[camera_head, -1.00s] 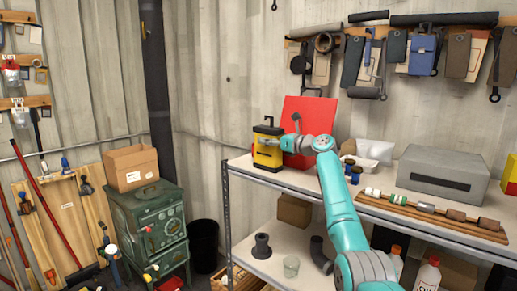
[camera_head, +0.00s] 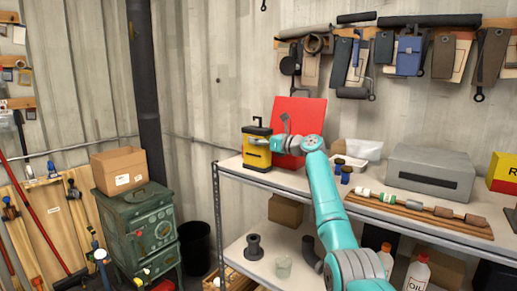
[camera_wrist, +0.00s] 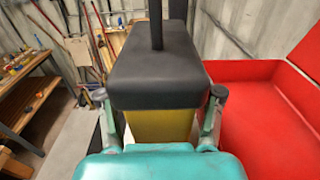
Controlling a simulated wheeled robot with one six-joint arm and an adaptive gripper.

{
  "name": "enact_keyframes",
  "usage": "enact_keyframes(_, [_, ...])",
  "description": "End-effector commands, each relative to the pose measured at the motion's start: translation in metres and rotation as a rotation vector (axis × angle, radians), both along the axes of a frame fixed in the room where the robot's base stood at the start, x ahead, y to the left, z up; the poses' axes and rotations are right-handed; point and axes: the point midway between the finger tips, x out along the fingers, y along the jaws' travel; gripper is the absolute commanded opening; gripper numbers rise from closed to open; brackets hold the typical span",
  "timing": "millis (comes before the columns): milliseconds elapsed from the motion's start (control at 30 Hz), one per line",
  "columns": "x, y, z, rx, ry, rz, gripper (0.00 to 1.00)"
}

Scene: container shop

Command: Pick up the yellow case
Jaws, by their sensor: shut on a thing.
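The yellow case (camera_head: 257,153) has a black top and a black handle. In the head view it is upright at the left end of the upper shelf (camera_head: 236,168), and I cannot tell whether its base touches the shelf. My gripper (camera_head: 262,143) is at its upper part. In the wrist view the case's black top (camera_wrist: 158,70) fills the middle, with its yellow body (camera_wrist: 160,125) below. The two fingers of my gripper (camera_wrist: 160,108) are on either side of the case, shut on it. The case's lower part is hidden in the wrist view.
An open red box (camera_head: 300,118) stands close to the right of the case. Dark blue cups (camera_head: 345,173), a grey box (camera_head: 430,171) and a wooden board (camera_head: 420,212) with pipe pieces stand further right. A green stove (camera_head: 140,225) with a cardboard box (camera_head: 119,170) stands left.

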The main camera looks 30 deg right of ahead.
Motion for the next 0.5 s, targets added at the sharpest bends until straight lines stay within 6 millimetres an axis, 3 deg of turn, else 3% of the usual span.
enact_keyframes(233, [0.0,0.0,0.014,-0.001,-0.003,0.0,0.06])
enact_keyframes(500, [0.0,0.0,0.064,-0.002,-0.004,0.0,0.06])
